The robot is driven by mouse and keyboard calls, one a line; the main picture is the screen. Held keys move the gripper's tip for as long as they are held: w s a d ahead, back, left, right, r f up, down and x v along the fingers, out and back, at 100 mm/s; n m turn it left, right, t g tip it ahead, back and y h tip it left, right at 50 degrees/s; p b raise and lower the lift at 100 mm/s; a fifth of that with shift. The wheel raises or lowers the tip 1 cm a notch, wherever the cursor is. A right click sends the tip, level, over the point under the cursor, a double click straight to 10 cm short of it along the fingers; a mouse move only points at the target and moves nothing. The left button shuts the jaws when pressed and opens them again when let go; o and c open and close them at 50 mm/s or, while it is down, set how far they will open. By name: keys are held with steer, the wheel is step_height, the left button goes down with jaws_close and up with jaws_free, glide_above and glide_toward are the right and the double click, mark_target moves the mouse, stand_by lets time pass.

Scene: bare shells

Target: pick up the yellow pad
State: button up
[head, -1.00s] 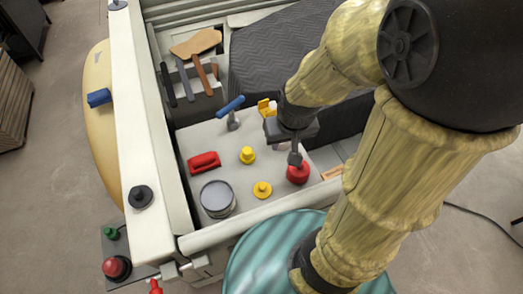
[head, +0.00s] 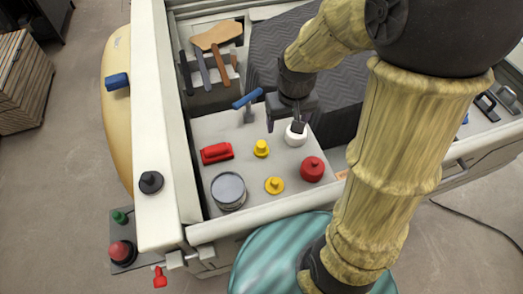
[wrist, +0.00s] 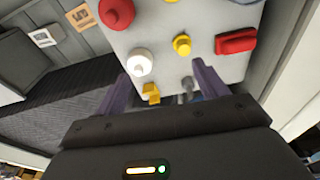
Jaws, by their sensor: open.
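Several yellow things are in view, and I cannot tell which is the pad. A yellow knobbed piece (head: 261,149) stands mid-panel in the head view, and also shows in the wrist view (wrist: 182,45). A flatter yellow disc with a knob (head: 274,185) lies nearer the front edge. An angular yellow block (wrist: 151,93) shows between my fingers in the wrist view; my gripper hides it in the head view. My gripper (head: 297,126) is open and empty above the panel, by a white round pot (head: 295,135), which is left of centre in the wrist view (wrist: 139,62).
On the light panel (head: 243,180) are a red round knob (head: 312,169), a red handle (head: 216,153), a grey tin (head: 228,190) and a blue-handled tool (head: 247,99). Raised white walls (head: 157,120) border it. Hammers (head: 218,36) lie in the back compartment.

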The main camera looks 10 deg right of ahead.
mark_target(261, 144)
steer(key=w+a+f+n+g+b, duration=0.1)
steer(key=w+a+f+n+b, duration=0.1)
steer(key=w+a, duration=0.4)
steer(key=shift+w+a+f+g, duration=0.15)
steer(key=shift+w+f+g, duration=0.15)
steer(key=shift+w+f, duration=0.15)
step_height(261, 144, down, 12)
steer(key=shift+f+p, duration=0.1)
steer(key=shift+p, duration=1.15)
steer(key=shift+s+f+p, duration=0.15)
steer(key=shift+f+p, duration=0.25)
steer(key=shift+f, duration=0.1)
steer(key=shift+f+p, duration=0.7)
steer(key=shift+f, duration=1.4)
steer(key=shift+s, duration=0.1)
